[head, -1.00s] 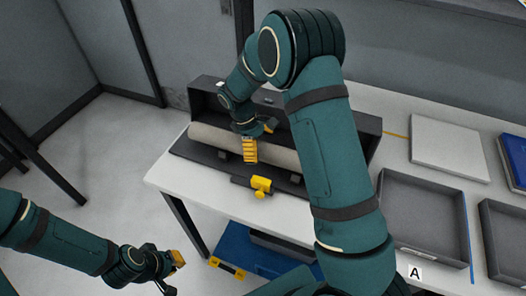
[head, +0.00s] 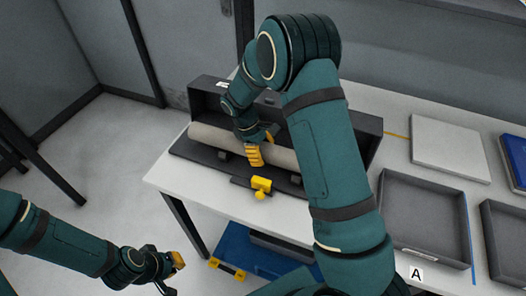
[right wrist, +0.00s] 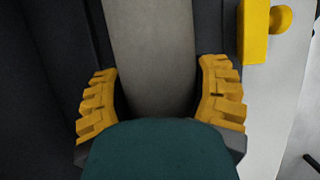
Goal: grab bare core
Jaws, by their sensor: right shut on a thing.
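The bare core is a long grey-beige cylinder (head: 213,138) lying in a dark open-fronted holder (head: 335,123) on the white table. My right gripper (head: 261,147) is down around the core near its middle. In the right wrist view its yellow ribbed fingers (right wrist: 160,103) are shut on the core (right wrist: 152,50), one on each side. The wrist housing hides the near part of the core there. My left gripper (head: 172,273) is low at the left, over the floor and away from the table; its opening is unclear.
A yellow knobbed tool (head: 261,187) sits at the holder's front edge, close to my right gripper. Dark trays (head: 425,190), a pale flat box (head: 450,147) and a blue item (head: 517,158) are at the right. A blue bin (head: 235,247) is below the table.

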